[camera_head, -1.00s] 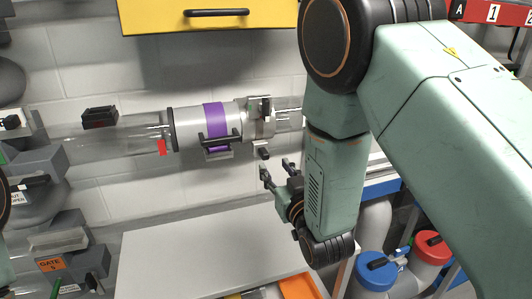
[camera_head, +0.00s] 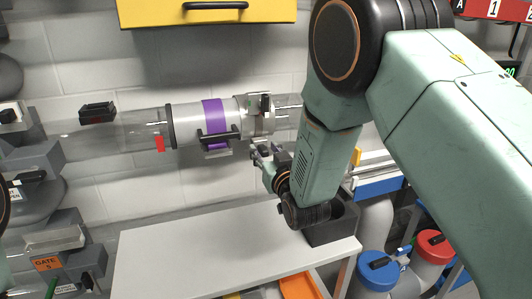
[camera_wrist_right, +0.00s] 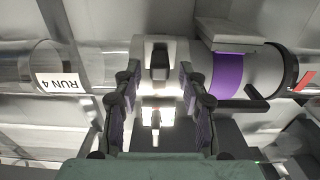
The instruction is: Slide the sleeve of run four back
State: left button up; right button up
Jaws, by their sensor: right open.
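The sleeve (camera_head: 184,126) is a grey cylinder with a purple band (camera_head: 214,120) and a black handle (camera_head: 219,136), around a clear horizontal tube. A metal latch or clamp (camera_head: 262,112) sits at its right end. My right gripper (camera_head: 265,150) is open, just below the latch. In the right wrist view the open fingers (camera_wrist_right: 155,92) lie on either side of a metal and black latch part (camera_wrist_right: 160,58); contact cannot be told. There the purple band (camera_wrist_right: 228,76) is right of the fingers, and a "RUN 4" label (camera_wrist_right: 58,83) shows on the clear tube. My left gripper is out of view.
A pale table (camera_head: 190,250) lies below the tube, mostly clear, with a dark bin (camera_head: 335,228) at its right end. A yellow cabinet (camera_head: 210,14) hangs above. Grey gate units (camera_head: 65,255) stand at left, blue-lidded (camera_head: 378,266) and red-lidded (camera_head: 433,247) canisters at lower right.

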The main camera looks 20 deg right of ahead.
jog(key=shift+c, duration=0.6)
jog(key=shift+w+f, duration=0.1)
jog(key=shift+c, duration=0.7)
grip_shut()
